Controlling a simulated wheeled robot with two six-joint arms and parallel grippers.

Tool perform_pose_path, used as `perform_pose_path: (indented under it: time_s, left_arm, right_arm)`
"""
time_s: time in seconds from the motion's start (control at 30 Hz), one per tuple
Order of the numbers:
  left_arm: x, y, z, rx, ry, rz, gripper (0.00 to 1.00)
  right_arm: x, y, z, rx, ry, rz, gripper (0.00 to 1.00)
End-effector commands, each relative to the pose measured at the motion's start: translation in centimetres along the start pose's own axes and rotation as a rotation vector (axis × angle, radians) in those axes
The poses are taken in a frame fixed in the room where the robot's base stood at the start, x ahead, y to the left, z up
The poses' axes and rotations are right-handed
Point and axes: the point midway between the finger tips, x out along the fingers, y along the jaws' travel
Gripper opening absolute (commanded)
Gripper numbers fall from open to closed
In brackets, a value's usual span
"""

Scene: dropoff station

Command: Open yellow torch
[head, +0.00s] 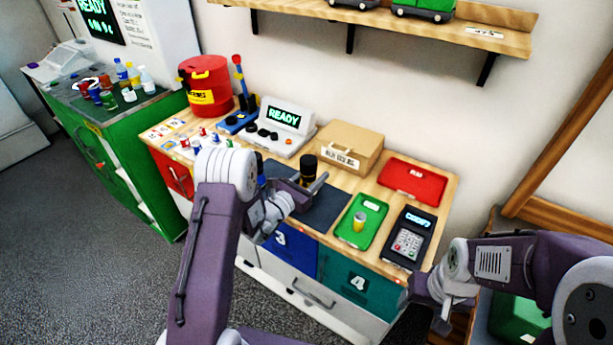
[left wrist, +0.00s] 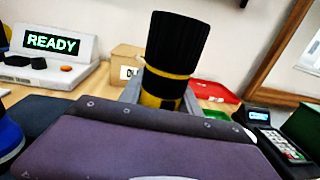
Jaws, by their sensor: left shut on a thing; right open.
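The yellow torch (head: 308,170) stands upright over the dark mat, with a black ribbed head and a yellow band. In the left wrist view the torch (left wrist: 172,60) rises between my fingers, slightly tilted in the picture; its lower part is hidden behind my gripper body. My left gripper (head: 305,186) is shut on the torch. I cannot tell whether the torch touches the mat. My right gripper (head: 425,298) is open, low at the right in front of the counter, away from the torch; its fingers are hard to make out.
The dark mat (head: 335,207) lies on the wooden counter. Around it are a cardboard box (head: 350,146), a red tray (head: 413,180), a green tray (head: 374,232) with a small cup (head: 359,222), a keypad terminal (head: 408,240) and a READY console (head: 284,123).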

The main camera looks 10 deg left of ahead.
Motion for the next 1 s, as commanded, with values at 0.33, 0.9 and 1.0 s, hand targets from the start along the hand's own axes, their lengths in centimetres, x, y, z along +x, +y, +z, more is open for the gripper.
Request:
perform_pose_path:
  time_s: [0.33, 0.9, 1.0]
  left_arm:
    - [-0.9, -6.1, 3.8, 0.002, -0.004, -0.002, 0.0]
    - [-1.1, -6.9, 4.3, 0.001, -0.002, 0.001, 0.0]
    - [-1.1, -6.9, 4.3, 0.001, -0.002, 0.001, 0.0]
  right_arm:
    - [0.6, 0.0, 0.1, 0.0, 0.0, 0.0, 0.65]
    - [0.7, 0.0, 0.1, 0.0, 0.0, 0.0, 0.65]
    - [0.7, 0.0, 0.1, 0.0, 0.0, 0.0, 0.65]
